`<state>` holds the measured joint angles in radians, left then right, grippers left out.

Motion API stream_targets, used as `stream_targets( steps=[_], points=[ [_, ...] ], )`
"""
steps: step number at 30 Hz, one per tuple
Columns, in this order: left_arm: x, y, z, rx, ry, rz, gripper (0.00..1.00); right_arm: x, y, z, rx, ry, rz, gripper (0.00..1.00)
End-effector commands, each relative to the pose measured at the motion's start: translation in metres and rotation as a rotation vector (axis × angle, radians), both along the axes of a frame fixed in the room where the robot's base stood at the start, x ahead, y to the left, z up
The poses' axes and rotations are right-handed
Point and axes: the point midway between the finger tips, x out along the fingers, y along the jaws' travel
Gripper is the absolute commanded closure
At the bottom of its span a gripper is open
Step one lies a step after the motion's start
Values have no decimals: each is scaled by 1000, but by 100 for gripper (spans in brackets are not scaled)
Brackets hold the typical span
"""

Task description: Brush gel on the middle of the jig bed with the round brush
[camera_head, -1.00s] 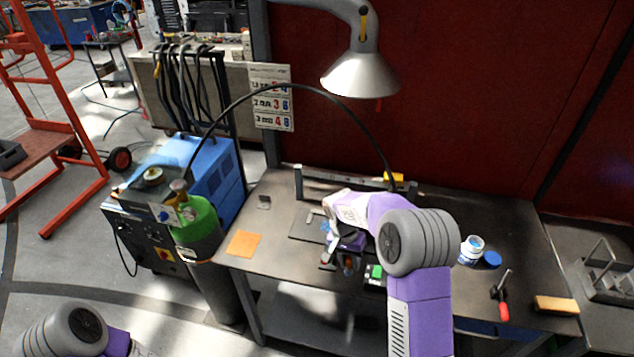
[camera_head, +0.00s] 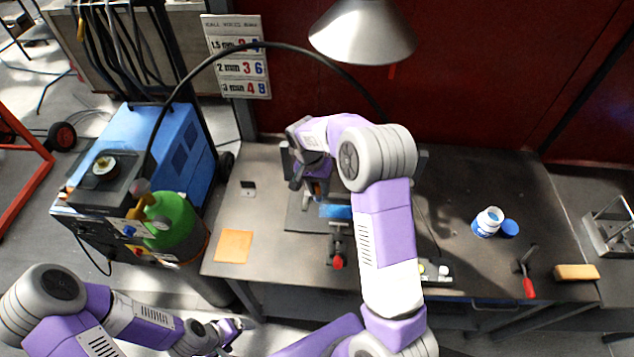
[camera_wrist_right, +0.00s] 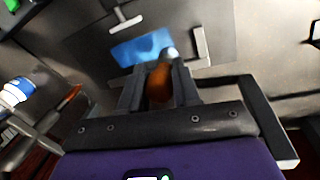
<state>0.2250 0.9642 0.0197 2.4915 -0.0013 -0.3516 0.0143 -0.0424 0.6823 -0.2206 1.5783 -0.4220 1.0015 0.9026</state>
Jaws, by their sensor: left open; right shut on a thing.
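My right gripper (camera_head: 316,190) is shut on the round brush, whose brown handle (camera_wrist_right: 160,83) shows between the fingers in the right wrist view. The gripper is over the back of the jig bed, a grey plate (camera_head: 300,217) on the bench. A flat blue patch (camera_head: 337,211) is on the bed and also shows in the right wrist view (camera_wrist_right: 138,48); I cannot tell whether the brush touches it. An open white tub with a blue label (camera_head: 487,222) stands at right, its blue lid (camera_head: 510,228) beside it. My left gripper (camera_head: 236,328) is open and empty, low before the bench.
A red-handled clamp (camera_head: 337,258) is at the bed's front. Another red-handled tool (camera_head: 527,280) and a tan block (camera_head: 576,272) lie at right. An orange cloth (camera_head: 234,246) lies at left. A lamp (camera_head: 362,35) hangs above. The bench right of my right arm is mostly clear.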

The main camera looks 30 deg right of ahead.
Motion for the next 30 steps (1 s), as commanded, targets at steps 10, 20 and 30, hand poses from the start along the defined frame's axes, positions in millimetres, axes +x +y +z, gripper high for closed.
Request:
stream_targets(
  steps=[10,20,30],
  points=[
    [0,0,-25,0,-1,0,12,0,1,-35,-1,2,2,99],
    [0,0,-41,0,-1,0,12,1,0,-63,-1,2,6,99],
    [0,0,-36,0,-1,0,12,0,-21,-65,-2,1,16,99]
  ],
)
